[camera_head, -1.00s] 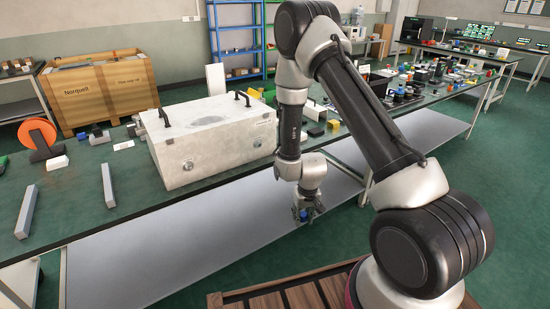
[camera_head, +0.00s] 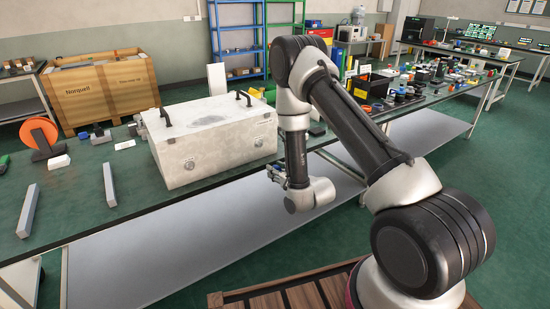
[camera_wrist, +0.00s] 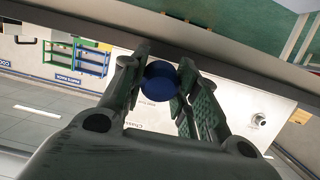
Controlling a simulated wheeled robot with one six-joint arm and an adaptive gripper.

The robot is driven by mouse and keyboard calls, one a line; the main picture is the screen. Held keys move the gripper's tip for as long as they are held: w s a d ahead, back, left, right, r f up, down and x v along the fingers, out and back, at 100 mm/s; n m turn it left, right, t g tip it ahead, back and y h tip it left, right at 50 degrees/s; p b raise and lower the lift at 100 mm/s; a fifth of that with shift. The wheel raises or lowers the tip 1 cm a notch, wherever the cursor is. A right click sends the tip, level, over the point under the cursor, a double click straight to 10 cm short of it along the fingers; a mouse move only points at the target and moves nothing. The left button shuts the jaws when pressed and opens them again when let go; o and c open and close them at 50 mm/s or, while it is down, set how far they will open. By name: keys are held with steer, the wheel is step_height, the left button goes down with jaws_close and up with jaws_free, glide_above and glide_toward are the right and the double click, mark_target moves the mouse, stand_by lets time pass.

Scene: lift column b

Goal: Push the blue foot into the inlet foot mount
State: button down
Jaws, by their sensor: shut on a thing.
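The blue foot (camera_wrist: 159,82) is a round blue piece between the fingertips of my gripper (camera_wrist: 160,80), which is shut on it. In the head view my gripper (camera_head: 276,172) is turned left, just off the lower right end of the large white chassis box (camera_head: 180,158), at about the table's front edge. The box's pale panel (camera_wrist: 150,112) with lettering lies behind the foot in the wrist view, with a round fitting (camera_wrist: 258,120) at its right. I cannot make out the inlet foot mount, nor tell whether the foot touches the box.
The box stands on the green-topped table (camera_head: 80,215), with two grey bars (camera_head: 109,185) and an orange disc on a stand (camera_head: 38,138) to its left. A grey lower shelf (camera_head: 150,260) runs below the table. Many small items crowd the table's far right.

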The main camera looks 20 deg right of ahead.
mark_target(260, 144)
steer(key=r+t, duration=0.1)
steer(key=r, duration=0.1)
steer(key=r+t, duration=0.1)
steer(key=r, duration=0.1)
steer(key=w+r+y, duration=0.1)
steer(key=shift+a+r+t, duration=0.25)
steer(key=shift+r+t, duration=0.15)
steer(key=shift+x, duration=2.7)
steer(key=shift+w+a, duration=0.2)
steer(key=shift+w, duration=0.3)
steer(key=shift+x, duration=0.8)
steer(key=c, duration=1)
jaws_free()
